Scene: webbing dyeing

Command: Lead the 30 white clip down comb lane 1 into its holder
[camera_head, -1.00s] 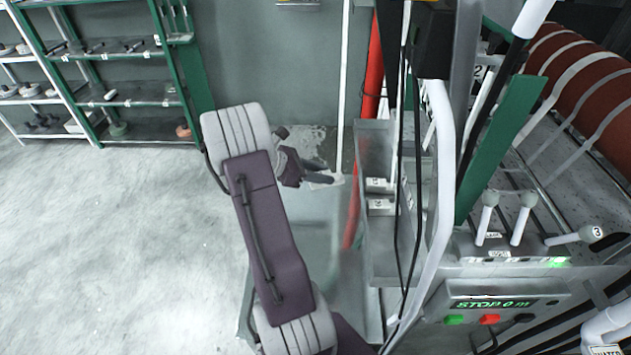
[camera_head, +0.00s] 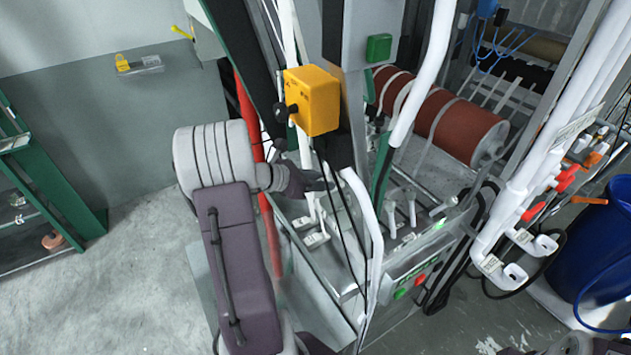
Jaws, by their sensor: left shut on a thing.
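My left gripper (camera_head: 308,182) is in the middle of the camera_head view, in front of the machine. It is shut at the lower end of a white webbing strip (camera_head: 288,32) that runs up out of the picture. The white clip at that end is mostly hidden by the dark fingers. Small white labelled holders (camera_head: 316,239) sit in a grey tray just below the gripper, apart from it. I cannot make out comb lane 1. A grey and purple part of my right arm shows at the bottom right edge; its fingertips cannot be made out.
A yellow box (camera_head: 312,100) hangs just above the gripper, with black cables beside it. A red pipe (camera_head: 272,235) stands left of the tray. White levers (camera_head: 391,218) and a control panel (camera_head: 405,280) are to the right. A blue barrel (camera_head: 607,250) stands far right. Floor at left is clear.

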